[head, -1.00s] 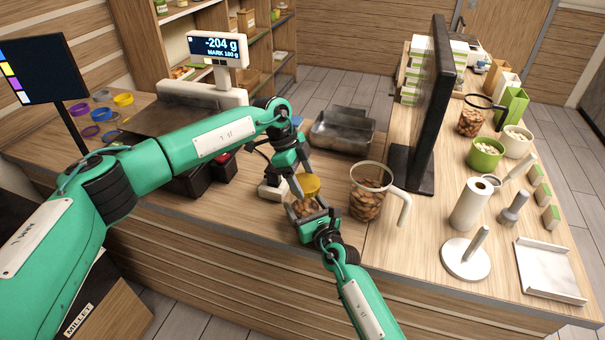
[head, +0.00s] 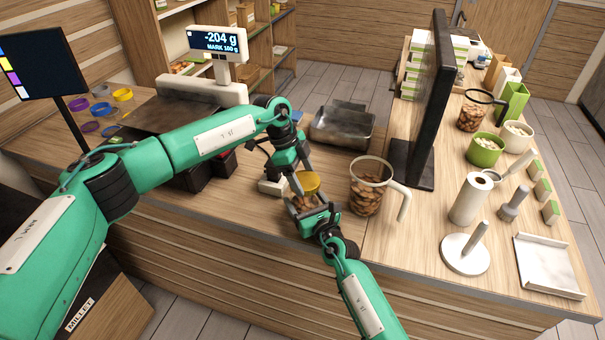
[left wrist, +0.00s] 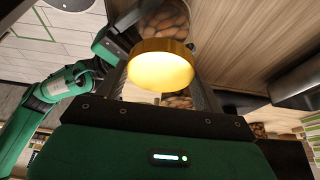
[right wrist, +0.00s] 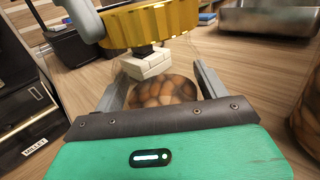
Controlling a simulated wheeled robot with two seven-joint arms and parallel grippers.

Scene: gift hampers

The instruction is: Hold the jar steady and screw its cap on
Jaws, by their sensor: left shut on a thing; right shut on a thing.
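A clear jar (right wrist: 160,92) with brown nuts inside stands upright near the counter's front edge. My right gripper (head: 312,217) is shut on its sides, low down; the jar fills the space between its fingers in the right wrist view. A yellow cap (head: 307,182) is at the top of the jar, and also shows in the left wrist view (left wrist: 160,66). My left gripper (head: 300,176) reaches down from above and is shut on the cap. The cap looks level over the jar's mouth; I cannot tell whether its thread is engaged.
A measuring jug (head: 368,188) of nuts stands close right of the jar. A metal scoop tray (head: 341,128) lies behind it, and a black monitor (head: 432,110) stands further right. A scale display (head: 218,42) is at the back left.

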